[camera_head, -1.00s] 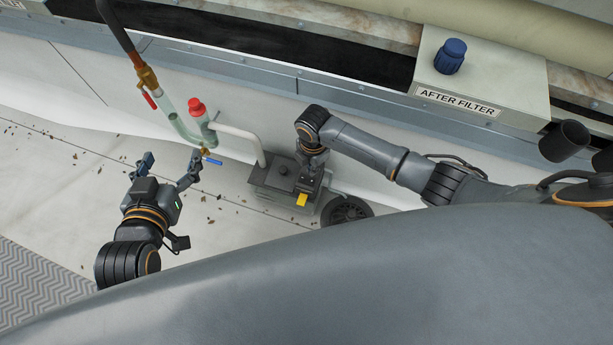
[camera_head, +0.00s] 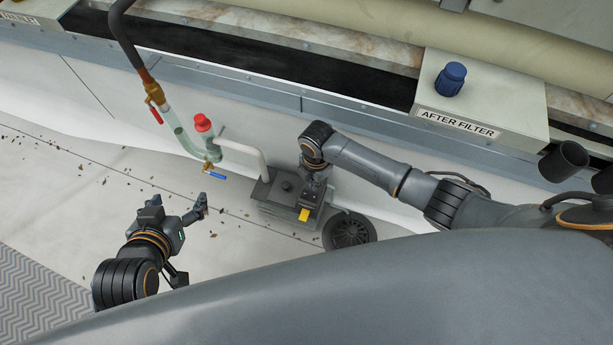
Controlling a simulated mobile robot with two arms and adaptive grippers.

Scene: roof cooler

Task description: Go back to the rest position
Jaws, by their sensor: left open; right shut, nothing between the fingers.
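My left gripper (camera_head: 182,210) is at the lower left above the pale roof floor. It is open and empty, apart from the pipework. My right gripper (camera_head: 312,196) hangs from its bent arm at the middle, pointing down by the grey box (camera_head: 275,193). It is shut with nothing seen in it. A small yellow piece (camera_head: 304,214) shows at its lower end; I cannot tell whether it touches the box. The arm hides part of the box.
A pipe with a red cap (camera_head: 202,122) and a blue-handled valve (camera_head: 216,175) stands between my grippers. A black round wheel-like part (camera_head: 349,230) is right of the box. A blue knob (camera_head: 450,78) sits on the AFTER FILTER ledge (camera_head: 500,100). Debris lies on the floor.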

